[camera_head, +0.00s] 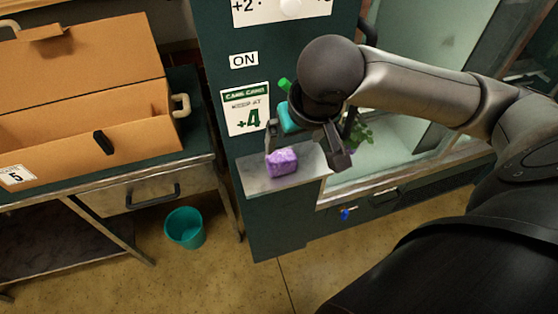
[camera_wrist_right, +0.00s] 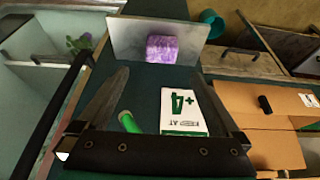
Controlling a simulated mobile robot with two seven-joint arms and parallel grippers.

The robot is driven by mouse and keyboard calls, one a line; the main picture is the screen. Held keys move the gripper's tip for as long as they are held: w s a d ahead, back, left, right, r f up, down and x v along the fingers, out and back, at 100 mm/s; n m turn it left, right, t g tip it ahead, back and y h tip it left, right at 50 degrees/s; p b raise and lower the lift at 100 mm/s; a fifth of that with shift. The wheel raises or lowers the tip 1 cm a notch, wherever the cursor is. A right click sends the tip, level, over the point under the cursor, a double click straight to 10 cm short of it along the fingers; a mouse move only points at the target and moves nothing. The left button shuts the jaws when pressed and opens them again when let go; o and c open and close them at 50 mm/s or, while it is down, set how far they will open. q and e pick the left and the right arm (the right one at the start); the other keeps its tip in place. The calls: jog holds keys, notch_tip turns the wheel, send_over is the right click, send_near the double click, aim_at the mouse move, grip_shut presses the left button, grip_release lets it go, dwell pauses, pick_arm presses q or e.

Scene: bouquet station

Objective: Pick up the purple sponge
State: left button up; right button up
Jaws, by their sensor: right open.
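The purple sponge (camera_head: 282,163) sits on a small light grey shelf (camera_head: 254,181) on the front of a dark green cabinet. It also shows in the right wrist view (camera_wrist_right: 161,49), on the shelf near the cabinet face. My right gripper (camera_head: 306,153) is open and empty. In the head view, one finger is close by the sponge's upper left and the other is to its right. In the right wrist view, the sponge lies beyond and between the open fingertips (camera_wrist_right: 160,78), apart from them. My left gripper is not in view.
A green object (camera_head: 285,85) and a teal object (camera_head: 289,118) show beside my right gripper, partly hidden. A card (camera_head: 246,109) reading +4 is on the cabinet. A plant (camera_head: 359,135) is at right. A cardboard box (camera_head: 80,132) and teal bucket (camera_head: 185,228) are at left.

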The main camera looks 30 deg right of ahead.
aim_at(282, 157)
jog(key=b+x, duration=0.3)
jog(key=x, duration=0.6)
jog(key=shift+w+f, duration=0.2)
jog(key=shift+f, duration=0.1)
jog(key=shift+w+b+x, duration=0.2)
jog(key=shift+b+x, duration=0.2)
jog(key=shift+x, duration=0.9)
jog(key=shift+w+b+x, duration=0.2)
jog(key=shift+b+x, duration=0.2)
jog(key=shift+x, duration=0.95)
jog(key=shift+r, duration=0.15)
jog(key=c, duration=1.1)
jog(key=shift+r, duration=0.15)
